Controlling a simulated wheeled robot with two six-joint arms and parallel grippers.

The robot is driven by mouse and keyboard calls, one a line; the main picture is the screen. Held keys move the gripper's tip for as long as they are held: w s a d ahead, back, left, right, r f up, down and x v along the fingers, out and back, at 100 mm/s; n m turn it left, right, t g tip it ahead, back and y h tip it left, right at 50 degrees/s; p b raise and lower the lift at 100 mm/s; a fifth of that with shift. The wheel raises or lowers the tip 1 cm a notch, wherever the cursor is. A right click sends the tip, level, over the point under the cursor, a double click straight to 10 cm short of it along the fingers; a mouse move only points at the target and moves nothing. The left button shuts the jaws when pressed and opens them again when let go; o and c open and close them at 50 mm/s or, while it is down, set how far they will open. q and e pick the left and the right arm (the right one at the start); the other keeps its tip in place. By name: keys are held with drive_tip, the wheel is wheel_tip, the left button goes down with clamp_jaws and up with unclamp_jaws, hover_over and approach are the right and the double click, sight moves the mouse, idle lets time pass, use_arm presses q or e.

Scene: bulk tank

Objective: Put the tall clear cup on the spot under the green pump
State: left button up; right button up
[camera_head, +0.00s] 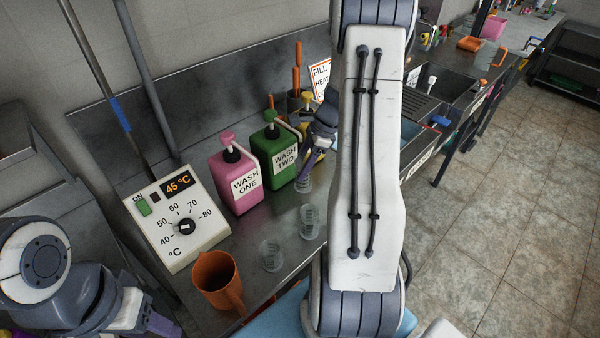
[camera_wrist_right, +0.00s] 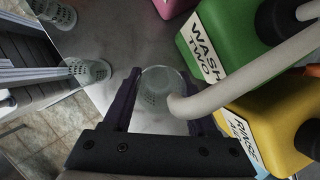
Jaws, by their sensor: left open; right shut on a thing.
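The green pump bottle (camera_head: 281,157), labelled WASH TWO, stands against the back wall; it also shows in the right wrist view (camera_wrist_right: 222,45). My right gripper (camera_head: 307,172) is in front of it, shut on a clear cup (camera_head: 304,185). In the right wrist view the cup (camera_wrist_right: 158,85) sits between the purple fingers, with a white spout crossing its right edge. My arm hides part of this area. The spot under the pump is not clearly visible, and I cannot tell whether the cup touches the counter. My left gripper (camera_head: 148,319) is open and empty at the lower left.
Two more clear cups, (camera_head: 309,222) and (camera_head: 270,255), stand on the metal counter. A pink bottle (camera_head: 235,180), a temperature box (camera_head: 178,220) and an orange mug (camera_head: 217,282) are to the left. A yellow bottle (camera_wrist_right: 278,125) is close beside my right gripper.

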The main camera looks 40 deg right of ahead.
sight(296, 184)
drive_tip(key=shift+w+a+f, duration=0.1)
drive_tip(key=shift+w+f, duration=0.1)
drive_tip(key=shift+w, duration=0.1)
drive_tip(key=shift+f, duration=0.35)
wheel_tip(296, 184, down, 3)
drive_tip(key=shift+f+p, duration=0.1)
drive_tip(key=shift+p, duration=0.2)
drive_tip(key=shift+f, duration=0.1)
drive_tip(key=shift+f, duration=0.1)
drive_tip(key=o, duration=1.3)
